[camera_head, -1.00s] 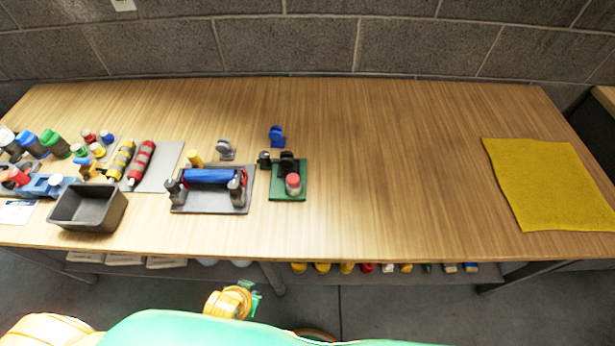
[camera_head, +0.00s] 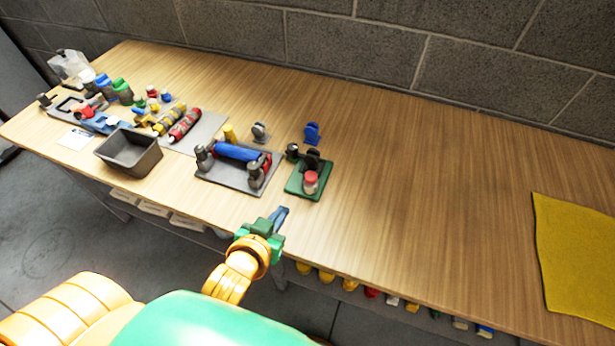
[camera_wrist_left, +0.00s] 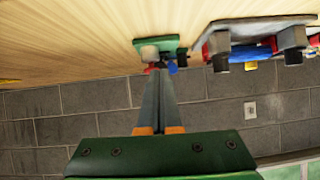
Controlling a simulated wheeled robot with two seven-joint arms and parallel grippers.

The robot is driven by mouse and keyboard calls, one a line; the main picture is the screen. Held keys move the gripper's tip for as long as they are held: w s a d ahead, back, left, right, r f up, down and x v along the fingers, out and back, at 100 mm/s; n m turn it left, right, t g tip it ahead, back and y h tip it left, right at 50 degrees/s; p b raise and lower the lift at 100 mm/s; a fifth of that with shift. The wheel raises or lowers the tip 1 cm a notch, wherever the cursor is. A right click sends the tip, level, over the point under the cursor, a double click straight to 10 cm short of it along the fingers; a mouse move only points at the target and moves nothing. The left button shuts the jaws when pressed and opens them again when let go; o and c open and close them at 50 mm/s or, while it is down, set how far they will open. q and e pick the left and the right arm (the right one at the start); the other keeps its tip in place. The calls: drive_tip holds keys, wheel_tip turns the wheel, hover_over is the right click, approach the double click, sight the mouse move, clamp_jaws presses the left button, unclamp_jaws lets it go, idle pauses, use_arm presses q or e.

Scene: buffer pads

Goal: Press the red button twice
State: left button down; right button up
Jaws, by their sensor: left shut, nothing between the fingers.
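The red button (camera_head: 310,178) is a red cap on a pale cylinder, standing on a green plate (camera_head: 294,188) near the table's front edge in the head view. My left gripper (camera_head: 281,214) is shut and empty, in front of the green plate and to the lower left of the button, apart from it. In the left wrist view, the shut fingers (camera_wrist_left: 159,75) point toward the green plate (camera_wrist_left: 176,43). The button's pale cylinder (camera_wrist_left: 149,53) shows just beyond the fingertips; its red top is mostly hidden there. My right gripper is not in view.
A grey plate with a blue roller (camera_head: 237,152) stands just left of the green plate. A dark bin (camera_head: 128,153) and several coloured parts lie farther left. A yellow mat (camera_head: 580,255) lies at the right. The table between is clear.

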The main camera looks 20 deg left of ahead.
use_arm(q)
wheel_tip(320, 180, up, 6)
drive_tip(key=w+d+t, duration=0.2)
drive_tip(key=t, duration=0.1)
drive_tip(key=shift+f+h, duration=0.2)
drive_tip(key=shift+h, duration=0.2)
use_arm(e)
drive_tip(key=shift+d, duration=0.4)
use_arm(q)
drive_tip(key=shift+a, duration=0.1)
hover_over(311, 179)
drive_tip(key=s, duration=0.2)
wheel_tip(311, 179, down, 2)
drive_tip(key=f, duration=0.3)
drive_tip(key=shift+w+a+f, duration=0.1)
drive_tip(key=shift+w+a, duration=0.1)
drive_tip(key=shift+w, duration=0.15)
drive_tip(key=shift+s+f, duration=0.1)
drive_tip(key=shift+f, duration=0.6)
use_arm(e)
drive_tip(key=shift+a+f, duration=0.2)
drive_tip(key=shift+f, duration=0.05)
